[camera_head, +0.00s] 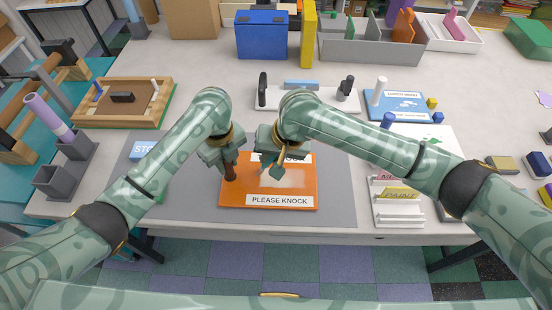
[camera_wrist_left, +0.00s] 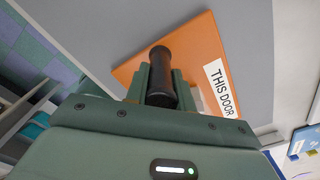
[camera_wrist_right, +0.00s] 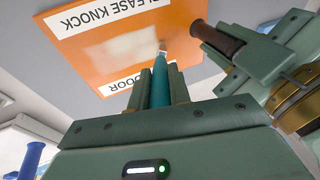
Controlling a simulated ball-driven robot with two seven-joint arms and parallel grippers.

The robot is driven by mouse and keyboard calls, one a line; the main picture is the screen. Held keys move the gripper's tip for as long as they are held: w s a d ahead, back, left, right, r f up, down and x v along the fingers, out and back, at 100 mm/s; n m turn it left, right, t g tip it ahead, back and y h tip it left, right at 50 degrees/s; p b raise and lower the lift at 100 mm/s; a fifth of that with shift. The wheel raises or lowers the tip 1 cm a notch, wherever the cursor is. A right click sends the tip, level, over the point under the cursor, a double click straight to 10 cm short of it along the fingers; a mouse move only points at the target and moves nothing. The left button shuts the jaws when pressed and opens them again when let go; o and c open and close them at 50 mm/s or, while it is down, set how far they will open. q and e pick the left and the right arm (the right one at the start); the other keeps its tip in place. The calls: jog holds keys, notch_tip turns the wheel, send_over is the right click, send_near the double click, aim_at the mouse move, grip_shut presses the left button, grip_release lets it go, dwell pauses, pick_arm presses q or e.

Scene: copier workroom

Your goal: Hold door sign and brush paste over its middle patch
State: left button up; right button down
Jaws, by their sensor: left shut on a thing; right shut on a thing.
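The orange door sign (camera_head: 236,198) lies flat on the grey mat, with a white "PLEASE KNOCK" strip along its near edge. A second white strip, reading "THIS DOOR" in the left wrist view, is partly hidden in the head view. A pale patch (camera_wrist_right: 125,50) marks the sign's middle. My left gripper (camera_head: 229,168) is shut on a dark knob-like handle (camera_wrist_left: 161,70) at the sign's left side. My right gripper (camera_head: 274,160) is shut on a teal brush (camera_wrist_right: 160,82), its pale tip pointing down at the patch. Whether the tip touches is unclear.
The grey mat (camera_head: 335,190) has bare room right of the sign. A white tray (camera_head: 325,98) with dark upright pieces stands behind my grippers. A wooden-framed tray (camera_head: 90,118) is at left.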

jog(key=shift+d+r, duration=0.65)
jog(key=shift+d, duration=5.2)
notch_tip(320, 180, up, 7)
jog(key=shift+f, duration=0.15)
jog(key=s+a+r, duration=0.2)
jog(key=a+r, duration=0.2)
jog(key=a, duration=0.4)
jog(key=shift+s+d+f, duration=0.1)
jog(key=shift+f, duration=1.15)
jog(key=shift+s+f, duration=0.1)
jog(key=shift+f, duration=1.15)
